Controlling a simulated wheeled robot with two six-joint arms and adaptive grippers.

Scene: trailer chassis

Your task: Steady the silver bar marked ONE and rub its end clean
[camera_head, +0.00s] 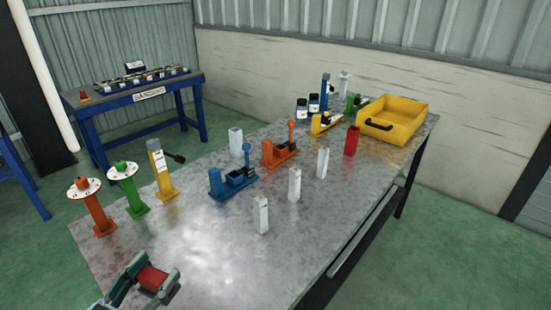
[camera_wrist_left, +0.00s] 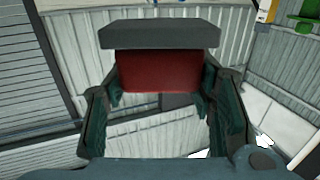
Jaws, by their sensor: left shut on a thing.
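Several upright silver bars stand on the metal table: one at the front (camera_head: 261,215), one behind it (camera_head: 294,185), one further back (camera_head: 322,163) and one to the left (camera_head: 236,142). Their markings are too small to read, so I cannot tell which is ONE. My left gripper (camera_head: 150,283) is at the near left edge of the table, shut on a red block with a dark grey slab on it. The block fills the middle of the left wrist view (camera_wrist_left: 160,73), between the fingers. The bars are well apart from it. My right gripper is not in view.
A blue clamp fixture (camera_head: 232,184) and an orange one (camera_head: 280,153) stand mid-table. Orange, green and yellow posts line the left edge. A red block (camera_head: 351,141) and a yellow bin (camera_head: 392,120) are at the back right. The near table surface (camera_head: 190,235) is clear.

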